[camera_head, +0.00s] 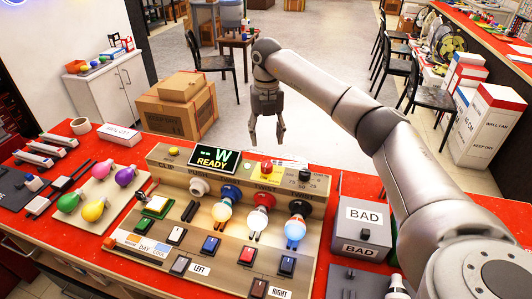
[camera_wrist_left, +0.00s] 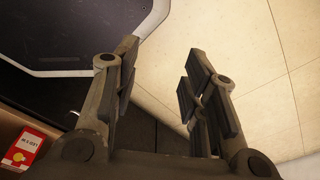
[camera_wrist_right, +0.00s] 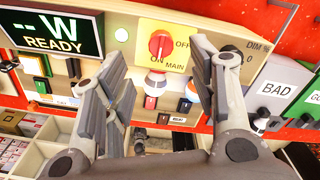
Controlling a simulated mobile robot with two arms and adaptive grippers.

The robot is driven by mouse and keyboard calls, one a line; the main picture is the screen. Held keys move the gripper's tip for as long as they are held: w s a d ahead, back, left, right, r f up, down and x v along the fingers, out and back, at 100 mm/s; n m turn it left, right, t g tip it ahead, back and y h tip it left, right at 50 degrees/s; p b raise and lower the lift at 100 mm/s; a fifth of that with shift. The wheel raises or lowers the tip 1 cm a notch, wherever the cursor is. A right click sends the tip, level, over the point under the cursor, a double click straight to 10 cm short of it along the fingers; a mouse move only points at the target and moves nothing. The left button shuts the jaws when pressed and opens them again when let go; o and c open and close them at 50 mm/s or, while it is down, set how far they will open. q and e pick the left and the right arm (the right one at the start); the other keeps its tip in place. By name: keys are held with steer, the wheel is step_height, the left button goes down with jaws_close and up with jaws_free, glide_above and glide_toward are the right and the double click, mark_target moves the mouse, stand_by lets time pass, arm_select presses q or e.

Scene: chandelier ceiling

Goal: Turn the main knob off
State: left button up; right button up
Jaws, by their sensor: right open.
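The main knob (camera_head: 267,167) is red and sits on a yellow plate at the back of the test panel (camera_head: 165,158). In the right wrist view the red knob (camera_wrist_right: 160,43) is ahead between the fingers, with OFF marked at its right and ON MAIN below. I cannot tell its exact setting. My right gripper (camera_head: 267,138) points down above and behind the panel's back edge, apart from the knob. It is open and empty, as the right wrist view (camera_wrist_right: 158,60) shows. My left gripper (camera_wrist_left: 164,58) is open and empty, outside the head view.
A lit READY display (camera_head: 214,158) stands left of the knob and a black dimmer knob (camera_head: 304,174) right of it. Several lit bulbs (camera_head: 222,211) and switches fill the panel front. A grey BAD box (camera_head: 365,222) stands at right. Cardboard boxes (camera_head: 178,107) stand on the floor behind.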

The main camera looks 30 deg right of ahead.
mark_target(267, 163)
steer(key=f, duration=0.2)
steer(key=f+p, duration=0.1)
steer(key=f, duration=0.1)
steer(key=s+f+p, duration=0.1)
steer(key=f, duration=0.1)
steer(key=shift+a, duration=0.35)
steer(key=f, duration=0.3)
steer(key=shift+w+d, duration=0.2)
steer(key=shift+f+p, duration=0.3)
steer(key=shift+a+f, duration=0.1)
steer(key=shift+f, duration=0.15)
steer(key=c, duration=1)
arm_select(q)
steer(key=r, duration=0.1)
steer(key=s+r, duration=0.1)
steer(key=shift+s+a+r, duration=0.3)
